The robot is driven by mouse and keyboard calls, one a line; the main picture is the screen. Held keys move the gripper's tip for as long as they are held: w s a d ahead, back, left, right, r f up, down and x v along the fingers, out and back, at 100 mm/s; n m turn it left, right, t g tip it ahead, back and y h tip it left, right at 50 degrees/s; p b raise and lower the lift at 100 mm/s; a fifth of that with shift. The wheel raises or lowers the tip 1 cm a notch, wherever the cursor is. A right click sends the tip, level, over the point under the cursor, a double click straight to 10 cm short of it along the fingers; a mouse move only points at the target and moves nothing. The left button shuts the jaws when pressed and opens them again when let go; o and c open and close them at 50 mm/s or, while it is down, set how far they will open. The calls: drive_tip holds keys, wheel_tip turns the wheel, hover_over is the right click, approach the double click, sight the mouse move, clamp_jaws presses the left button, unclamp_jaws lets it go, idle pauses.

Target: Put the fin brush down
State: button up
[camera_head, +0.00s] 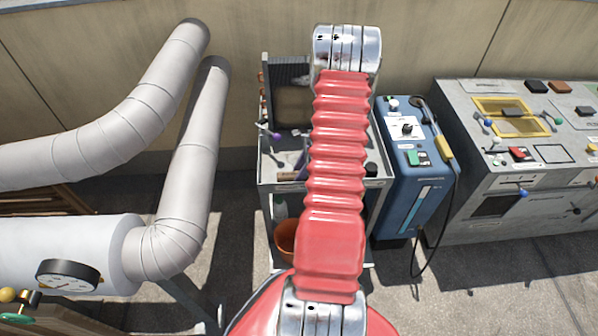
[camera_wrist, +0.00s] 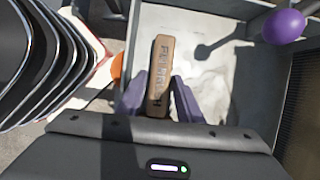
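The fin brush (camera_wrist: 160,70) is a brown block with dark lettering, seen in the wrist view over a pale tray surface (camera_wrist: 222,70). My gripper (camera_wrist: 159,92) has two purple fingers, one against each long side of the brush's near end. It looks shut on the brush. I cannot tell whether the brush's underside touches the tray. In the head view my red ribbed arm hides most of the grey cart (camera_head: 263,165), and the gripper is mostly hidden behind it.
A purple ball knob (camera_wrist: 284,26) stands beside the tray at the right, also visible in the head view (camera_head: 276,136). A blue unit (camera_head: 412,170) and grey control console (camera_head: 500,190) stand right of the cart. Pale pipes (camera_head: 190,150) rise at left. An orange bucket (camera_head: 287,240) sits low.

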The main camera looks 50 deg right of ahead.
drive_tip(key=shift+o, duration=1.1)
drive_tip(key=v, duration=1.2)
drive_tip(key=shift+r, duration=0.15)
